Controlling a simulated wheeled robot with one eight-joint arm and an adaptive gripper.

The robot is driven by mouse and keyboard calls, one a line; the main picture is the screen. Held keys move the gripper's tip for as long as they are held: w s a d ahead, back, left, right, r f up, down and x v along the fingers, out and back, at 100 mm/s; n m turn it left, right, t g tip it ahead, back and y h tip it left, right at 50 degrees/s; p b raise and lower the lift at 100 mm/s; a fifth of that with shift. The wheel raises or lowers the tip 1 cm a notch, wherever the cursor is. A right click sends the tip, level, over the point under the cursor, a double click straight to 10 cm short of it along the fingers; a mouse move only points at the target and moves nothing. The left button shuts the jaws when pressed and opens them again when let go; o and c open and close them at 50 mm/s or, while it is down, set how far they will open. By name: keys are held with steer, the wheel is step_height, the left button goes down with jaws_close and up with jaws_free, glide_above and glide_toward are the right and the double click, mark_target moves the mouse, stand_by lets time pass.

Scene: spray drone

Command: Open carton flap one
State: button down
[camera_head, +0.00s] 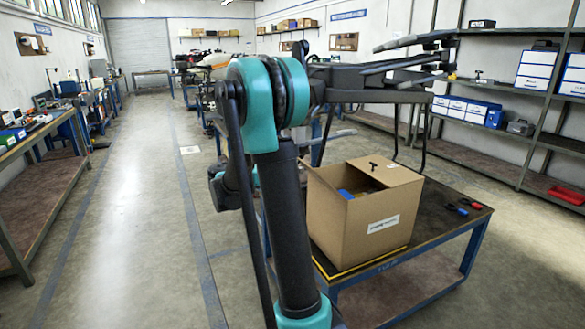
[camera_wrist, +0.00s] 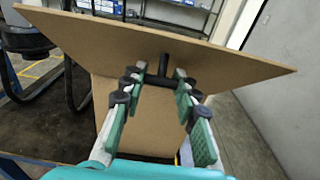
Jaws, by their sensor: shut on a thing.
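The open-topped cardboard carton (camera_head: 350,222) stands on a dark-topped bench, with a white label on its front. Its right-hand flap (camera_head: 396,174) lies almost flat and bears a small black T-shaped handle (camera_head: 374,165). Blue and yellow contents show through the opening at its left. In the wrist view, a broad cardboard flap (camera_wrist: 225,58) stands tilted, with a black T-shaped handle (camera_wrist: 164,68) on it. My gripper (camera_wrist: 160,78), with green pads, is shut on this handle. In the head view my arm hides my gripper and part of the carton's left side.
Red and blue hand tools (camera_head: 463,207) lie at the right of the bench top (camera_head: 432,222). Dark branching booms (camera_head: 385,72) extend behind the carton. Shelves with blue-white boxes (camera_head: 535,72) line the right wall. The aisle floor at left is clear.

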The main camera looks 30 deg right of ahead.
steer(key=shift+s+d+f, duration=0.1)
steer(key=c, duration=1.1)
jaws_free()
steer(key=a, duration=1.2)
steer(key=shift+r, duration=0.4)
steer(key=shift+d, duration=0.1)
